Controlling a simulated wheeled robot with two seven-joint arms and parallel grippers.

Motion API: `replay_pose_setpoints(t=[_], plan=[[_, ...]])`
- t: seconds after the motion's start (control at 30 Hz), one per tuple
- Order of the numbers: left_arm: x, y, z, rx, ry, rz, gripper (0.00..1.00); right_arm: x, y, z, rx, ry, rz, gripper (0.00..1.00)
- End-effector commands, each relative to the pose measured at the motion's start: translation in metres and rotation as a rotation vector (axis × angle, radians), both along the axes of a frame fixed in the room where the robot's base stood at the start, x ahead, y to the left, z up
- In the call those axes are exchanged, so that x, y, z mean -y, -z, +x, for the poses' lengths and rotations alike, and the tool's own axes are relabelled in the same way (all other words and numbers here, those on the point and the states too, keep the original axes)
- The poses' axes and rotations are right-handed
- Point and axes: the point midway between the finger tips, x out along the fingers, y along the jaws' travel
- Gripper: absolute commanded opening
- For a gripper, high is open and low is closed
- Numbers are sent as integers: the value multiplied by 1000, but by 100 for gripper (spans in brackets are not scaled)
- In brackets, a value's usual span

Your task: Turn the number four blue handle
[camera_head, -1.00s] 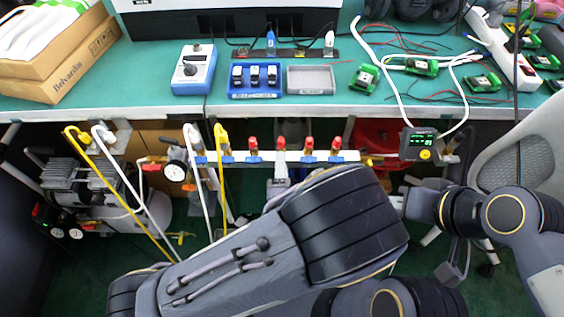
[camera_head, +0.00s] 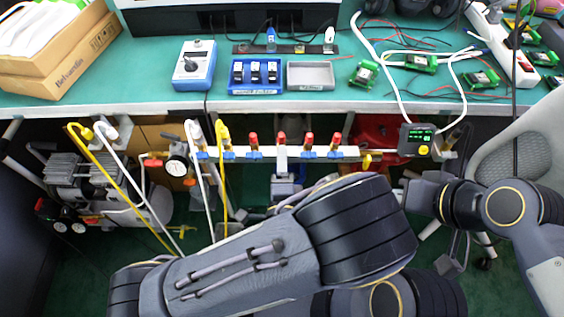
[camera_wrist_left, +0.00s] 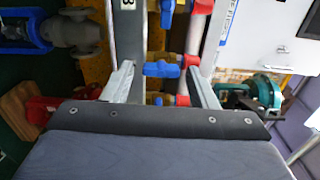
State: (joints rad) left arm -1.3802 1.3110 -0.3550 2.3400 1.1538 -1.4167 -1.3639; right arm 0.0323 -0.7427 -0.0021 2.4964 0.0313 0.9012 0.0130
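A row of blue handles (camera_head: 308,155) with red knobs (camera_head: 308,139) sits along a pale rail under the bench front in the head view. Number labels are too small to read there, so I cannot tell which is number four. In the left wrist view a blue handle (camera_wrist_left: 161,69) lies between the two fingers of my left gripper (camera_wrist_left: 160,74), which are apart; contact is not clear. Red fittings (camera_wrist_left: 183,100) show beside it. In the head view my left forearm hides most of that gripper. My right gripper (camera_head: 414,192) is at right, partly hidden by the left arm.
The bench (camera_head: 140,85) overhangs the rail. White and yellow hoses (camera_head: 118,172) hang at left near a gauge (camera_head: 176,167). A display box (camera_head: 418,139) is at the rail's right end. A grey chair (camera_head: 515,150) stands at right.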

Motion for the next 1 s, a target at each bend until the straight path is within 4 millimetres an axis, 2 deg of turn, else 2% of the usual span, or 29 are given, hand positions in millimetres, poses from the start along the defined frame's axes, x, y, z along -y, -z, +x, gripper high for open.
replay_pose_setpoints(t=[0.37, 0.73, 0.87, 1.0], plan=[[1, -1, -4, 1, 3, -2, 58, 0, 0, 0, 0, 0, 0, 31], [1, -1, -62, 1, 5, -2, 58, 0, -2, 0, 0, 0, 0, 31], [1, 0, -74, 2, 3, -1, 58, 0, -2, 0, 0, 0, 0, 31], [0, 0, -78, 2, 0, -1, 58, 0, -2, 0, 0, 0, 0, 31]])
